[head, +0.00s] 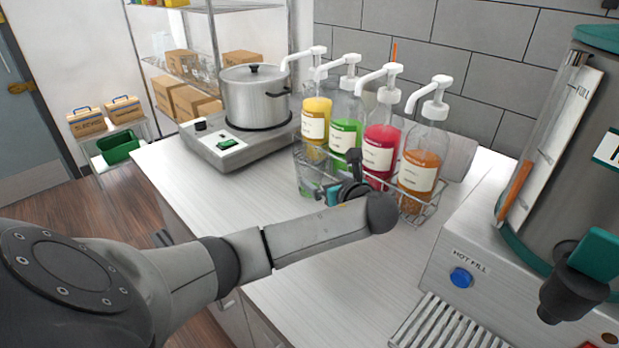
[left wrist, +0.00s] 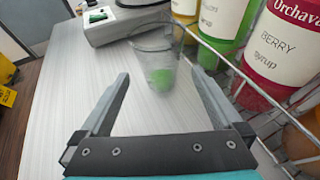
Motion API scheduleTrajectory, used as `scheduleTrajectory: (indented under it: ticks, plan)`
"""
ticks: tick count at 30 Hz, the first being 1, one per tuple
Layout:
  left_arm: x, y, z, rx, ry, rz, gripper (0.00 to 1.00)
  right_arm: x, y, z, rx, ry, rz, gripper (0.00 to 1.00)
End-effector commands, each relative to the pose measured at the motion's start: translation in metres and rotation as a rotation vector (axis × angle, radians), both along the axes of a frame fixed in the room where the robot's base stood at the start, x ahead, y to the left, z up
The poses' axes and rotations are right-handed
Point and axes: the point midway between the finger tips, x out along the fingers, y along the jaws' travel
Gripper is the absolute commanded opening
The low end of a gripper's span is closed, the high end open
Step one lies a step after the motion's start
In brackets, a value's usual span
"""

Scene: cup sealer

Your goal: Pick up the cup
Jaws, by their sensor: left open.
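A clear cup (head: 306,172) stands on the counter in front of the syrup bottles. In the left wrist view the transparent cup (left wrist: 158,55) is upright just beyond the fingertips, and green shows through its lower part. My left gripper (head: 340,188) is beside the cup in the head view, partly hidden behind my own wrist. In the left wrist view my left gripper (left wrist: 158,85) is open and empty, its two fingers pointing toward the cup with one on each side of its line. My right gripper is not in view.
A wire rack (head: 424,211) with several pump syrup bottles (head: 376,150) stands close to the right of the gripper. A hot plate with a steel pot (head: 255,100) is at the back left. A hot-fill dispenser (head: 470,255) stands at the right. The front counter is clear.

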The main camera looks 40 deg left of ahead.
Motion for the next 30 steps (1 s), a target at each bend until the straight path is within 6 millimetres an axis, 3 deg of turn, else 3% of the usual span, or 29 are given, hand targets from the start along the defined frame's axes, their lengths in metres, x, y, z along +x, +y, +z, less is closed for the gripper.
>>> scheduleTrajectory:
  ticks: [18,30]
  plan:
    - [0.029,0.060,-0.024,0.000,0.000,0.001,1.00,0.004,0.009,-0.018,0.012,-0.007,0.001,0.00]
    - [0.033,0.068,-0.026,-0.001,0.000,-0.002,0.98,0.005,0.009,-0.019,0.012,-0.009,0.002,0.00]
